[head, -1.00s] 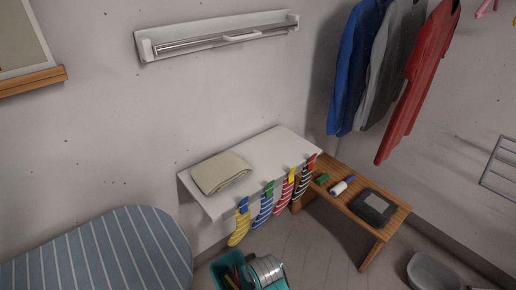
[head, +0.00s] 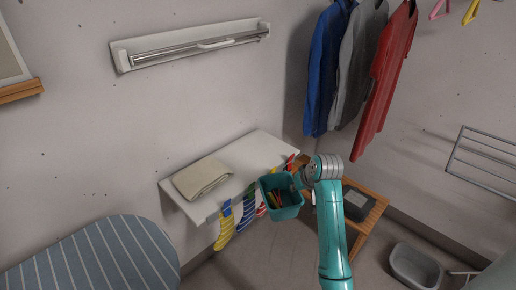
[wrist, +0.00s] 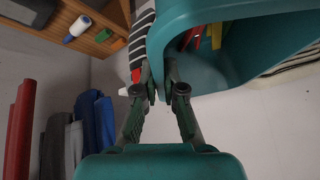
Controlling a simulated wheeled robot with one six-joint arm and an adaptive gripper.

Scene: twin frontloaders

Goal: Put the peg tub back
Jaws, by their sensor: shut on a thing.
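The peg tub (head: 284,207) is a teal open tub with red, yellow and other coloured pegs (head: 275,199) inside. It hangs in the air in front of the white shelf's (head: 258,152) front edge in the head view, hiding some of the socks. My gripper (head: 298,181) is shut on its rim at the right side. In the wrist view my gripper (wrist: 160,85) pinches the edge of the tub (wrist: 205,75), which fills the upper right. The tub looks roughly upright in the head view.
A folded beige cloth (head: 203,179) lies on the shelf's left half. Socks, including a yellow one (head: 224,232), hang at its front edge. A wooden bench (head: 376,211) with a dark box (head: 356,204) stands right. A grey basin (head: 415,266) is on the floor. A striped ironing board (head: 90,258) is left.

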